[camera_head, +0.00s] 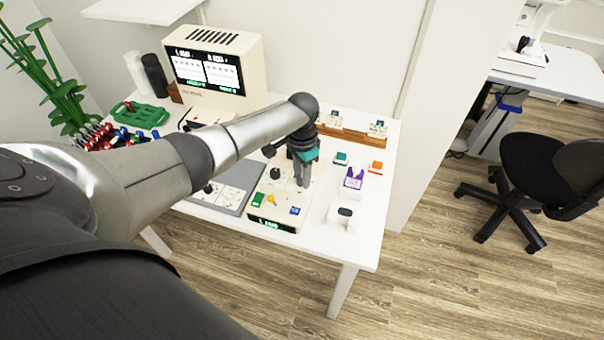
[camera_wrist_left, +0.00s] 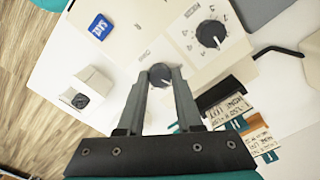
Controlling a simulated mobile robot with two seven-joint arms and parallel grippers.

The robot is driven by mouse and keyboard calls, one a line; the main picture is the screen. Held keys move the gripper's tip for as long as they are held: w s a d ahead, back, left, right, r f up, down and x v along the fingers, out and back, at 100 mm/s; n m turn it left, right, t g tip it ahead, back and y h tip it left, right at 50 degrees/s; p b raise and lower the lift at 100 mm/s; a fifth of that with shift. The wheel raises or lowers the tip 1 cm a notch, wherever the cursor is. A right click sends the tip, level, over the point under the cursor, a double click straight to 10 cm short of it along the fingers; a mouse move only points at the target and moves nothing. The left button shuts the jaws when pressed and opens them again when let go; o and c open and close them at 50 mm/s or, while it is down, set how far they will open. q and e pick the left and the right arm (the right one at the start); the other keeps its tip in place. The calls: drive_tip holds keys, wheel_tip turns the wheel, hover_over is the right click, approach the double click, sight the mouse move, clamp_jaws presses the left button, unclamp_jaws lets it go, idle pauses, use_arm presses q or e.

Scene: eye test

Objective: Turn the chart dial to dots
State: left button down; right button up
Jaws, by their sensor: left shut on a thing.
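The cream control box (camera_head: 278,215) stands on the white table, with a lit strip on its front. My left gripper (camera_head: 303,182) points down over its right side. In the left wrist view its fingers (camera_wrist_left: 161,82) close around a small dark round knob (camera_wrist_left: 160,72) with a white pointer line. A larger dark dial (camera_wrist_left: 211,33) with several marks around it is apart from the fingers. I cannot read which knob is labelled chart. The monitor (camera_head: 213,97) shows two white panels with small rows, too small to read. My right gripper is in neither view.
A wooden card rack (camera_head: 352,136) is behind. A grey mat lies left.

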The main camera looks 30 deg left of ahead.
use_arm(q)
drive_tip(key=c, duration=0.6)
unclamp_jaws()
drive_tip(key=shift+r, duration=0.15)
wheel_tip(320, 180, up, 15)
drive_tip(key=p, duration=0.3)
drive_tip(key=shift+d, duration=0.1)
